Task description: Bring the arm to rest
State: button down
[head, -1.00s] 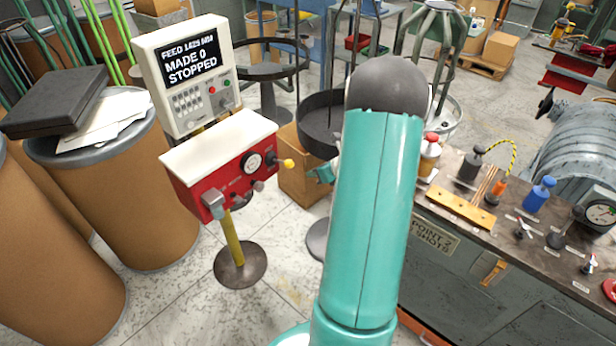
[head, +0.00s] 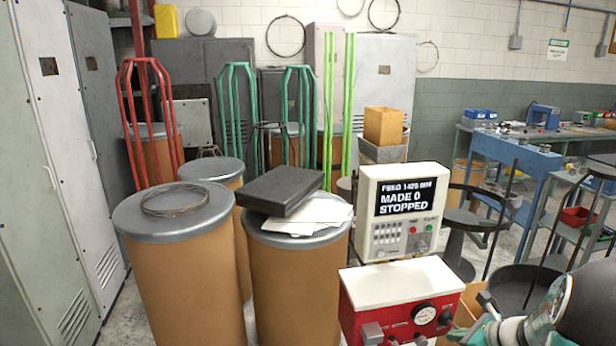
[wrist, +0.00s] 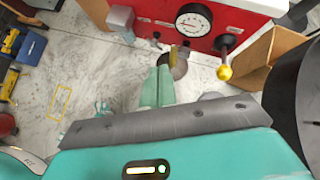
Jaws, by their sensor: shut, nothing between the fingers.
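My arm (head: 535,318) shows only in part at the bottom right corner of the head view, teal and pale, close to the right side of the red control box (head: 388,312). In the wrist view my gripper (wrist: 158,72) has its two teal fingers together with nothing between them. The fingers point toward the floor below the front of the red control box (wrist: 240,14), which carries a round gauge (wrist: 193,20) and a yellow-knobbed lever (wrist: 225,72). I see no contact between fingers and box.
The display panel (head: 402,212) reads "MADE 0 STOPPED". Brown drums (head: 190,285) stand left of it, one bearing a black case (head: 283,190). A dark round pan (head: 508,285) is at the right, near my arm. Grey lockers (head: 50,150) line the left.

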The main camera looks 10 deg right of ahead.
jog(key=s+a+r+n+g, duration=0.2)
jog(key=a+r+n, duration=0.4)
jog(key=a, duration=0.4)
jog(key=s+a+r+n+g, duration=0.1)
jog(key=s+a+r+n, duration=0.1)
jog(key=a+r+n, duration=0.5)
jog(key=s+a+r+n+h, duration=0.1)
jog(key=s+a+r+n, duration=0.1)
jog(key=s+a+n, duration=0.3)
jog(key=s+a+r+n+h, duration=0.2)
jog(key=s+a+n, duration=0.4)
jog(key=n, duration=0.6)
jog(key=shift+s+a+r, duration=0.2)
jog(key=shift+s+r, duration=0.05)
jog(key=shift+s, duration=0.9)
